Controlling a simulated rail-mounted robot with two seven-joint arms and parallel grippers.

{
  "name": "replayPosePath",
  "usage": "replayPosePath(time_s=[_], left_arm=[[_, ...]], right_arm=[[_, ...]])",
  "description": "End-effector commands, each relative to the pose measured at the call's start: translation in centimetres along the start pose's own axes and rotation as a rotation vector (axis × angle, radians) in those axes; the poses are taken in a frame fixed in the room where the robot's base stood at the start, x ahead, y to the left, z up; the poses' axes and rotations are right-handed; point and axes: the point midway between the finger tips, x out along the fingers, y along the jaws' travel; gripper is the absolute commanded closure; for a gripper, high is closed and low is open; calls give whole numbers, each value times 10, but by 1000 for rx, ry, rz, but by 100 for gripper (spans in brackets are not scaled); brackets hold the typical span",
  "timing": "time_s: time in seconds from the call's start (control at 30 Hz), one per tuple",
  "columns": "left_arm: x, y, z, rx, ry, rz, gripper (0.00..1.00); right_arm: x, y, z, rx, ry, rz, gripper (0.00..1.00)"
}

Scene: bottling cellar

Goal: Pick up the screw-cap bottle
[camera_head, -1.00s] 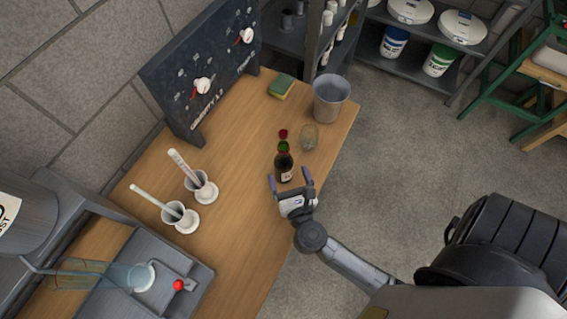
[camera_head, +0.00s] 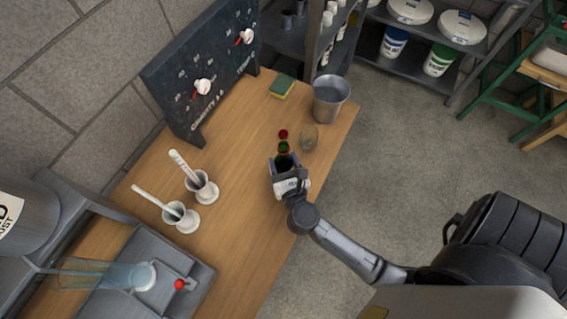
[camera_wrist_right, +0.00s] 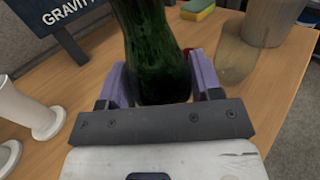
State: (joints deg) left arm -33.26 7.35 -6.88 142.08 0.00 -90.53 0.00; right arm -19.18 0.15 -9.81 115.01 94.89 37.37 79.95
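The screw-cap bottle (camera_head: 284,160) is dark with a green neck and stands on the wooden table. In the right wrist view its green glass (camera_wrist_right: 158,55) fills the space between the fingers, and its top is cut off by the picture edge. My right gripper (camera_head: 284,162) is at the bottle from the near side, with one purple finger on each side. The fingers are spread wide; whether they touch the glass is hard to tell. The hand hides the bottle's lower part in the head view. My left gripper is not in view.
A small red thing (camera_head: 283,133) shows just beyond the bottle. A clear glass (camera_head: 309,138) stands close to the right, with a metal bucket (camera_head: 331,98) and a sponge (camera_head: 282,86) behind. Two white cylinders (camera_head: 201,187) stand left. The table's right edge is near.

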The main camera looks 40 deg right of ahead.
Motion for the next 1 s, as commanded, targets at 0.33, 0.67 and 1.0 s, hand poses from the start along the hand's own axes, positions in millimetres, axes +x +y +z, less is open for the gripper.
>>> replayPosePath(time_s=[0.33,0.67,1.0], left_arm=[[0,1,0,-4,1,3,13],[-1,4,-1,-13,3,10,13],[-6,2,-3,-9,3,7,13]], right_arm=[[0,0,0,0,0,0,75],[0,0,1,1,-2,0,79],[0,0,14,2,-2,-1,79]])
